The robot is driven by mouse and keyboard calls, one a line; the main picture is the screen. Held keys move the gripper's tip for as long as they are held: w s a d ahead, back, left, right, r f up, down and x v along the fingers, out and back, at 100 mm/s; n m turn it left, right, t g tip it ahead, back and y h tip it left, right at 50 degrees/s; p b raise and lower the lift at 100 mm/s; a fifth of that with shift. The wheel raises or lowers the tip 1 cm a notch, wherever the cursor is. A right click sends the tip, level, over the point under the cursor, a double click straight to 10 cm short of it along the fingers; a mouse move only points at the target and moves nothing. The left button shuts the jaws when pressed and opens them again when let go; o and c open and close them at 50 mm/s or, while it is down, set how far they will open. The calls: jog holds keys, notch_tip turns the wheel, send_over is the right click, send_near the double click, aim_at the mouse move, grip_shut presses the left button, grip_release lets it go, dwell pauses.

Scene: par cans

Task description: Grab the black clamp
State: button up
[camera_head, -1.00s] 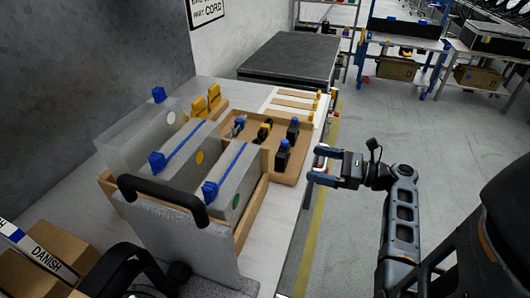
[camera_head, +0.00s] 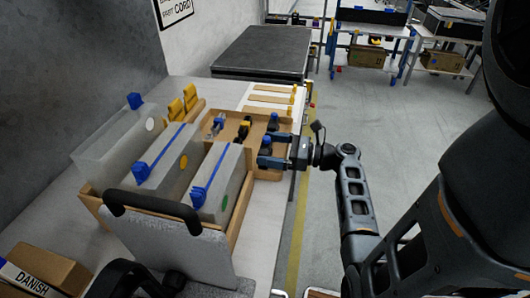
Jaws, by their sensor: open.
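Two black clamps with blue tops stand in the right part of a shallow wooden tray (camera_head: 268,175). The farther black clamp (camera_head: 272,123) stands clear of my fingers. The nearer black clamp (camera_head: 266,146) appears at the opening of my gripper (camera_head: 267,151). My gripper reaches in from the right over the tray's right edge, with its blue-tipped fingers apart. The fingers partly hide the nearer clamp, and I cannot tell whether they touch it.
A black-and-yellow item (camera_head: 243,129) and a grey-blue item (camera_head: 217,126) lie farther left in the tray. Grey cases with blue straps (camera_head: 217,183) stand in a wooden crate nearer me. Yellow clamps (camera_head: 190,97) stand behind. Open floor (camera_head: 330,110) lies right of the table.

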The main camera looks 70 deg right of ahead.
jog(key=shift+c, duration=0.3)
jog(key=c, duration=1.1)
jog(key=shift+o, duration=0.2)
jog(key=shift+r, duration=0.15)
